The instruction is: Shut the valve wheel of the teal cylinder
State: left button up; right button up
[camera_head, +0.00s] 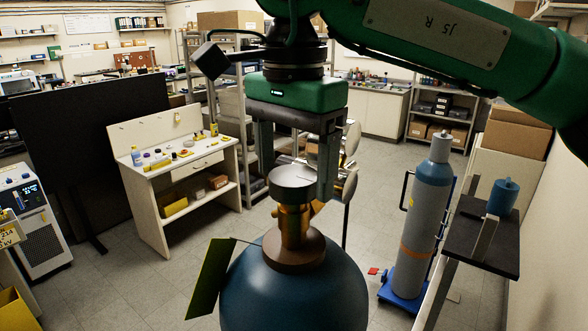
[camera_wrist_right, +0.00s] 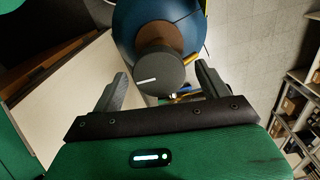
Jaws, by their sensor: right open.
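The teal cylinder (camera_head: 293,290) stands upright at the bottom middle of the head view, seen from above, with a brass valve on its neck. Its round grey valve wheel (camera_head: 293,184) sits on top of the valve. In the right wrist view the wheel (camera_wrist_right: 160,74) shows a white line on its face. My right gripper (camera_head: 297,178) points down over the wheel and is open. Its two fingers stand on either side of the wheel, with a gap visible on each side in the right wrist view. My left gripper is not in view.
A blue-grey gas cylinder (camera_head: 424,225) stands on a blue trolley at right, beside a dark shelf (camera_head: 487,240) with a small blue container. A yellow-green tag (camera_head: 209,277) hangs at the teal cylinder's neck. A white workbench (camera_head: 180,160) stands behind left. Floor between is clear.

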jog(key=shift+r+p, duration=2.55)
jog(key=shift+r, duration=1)
jog(key=shift+r, duration=0.2)
notch_tip(320, 180, up, 4)
jog(key=b, duration=0.2)
notch_tip(320, 180, up, 8)
jog(key=p, duration=0.1)
send_over(294, 174)
jog(key=shift+r, duration=0.7)
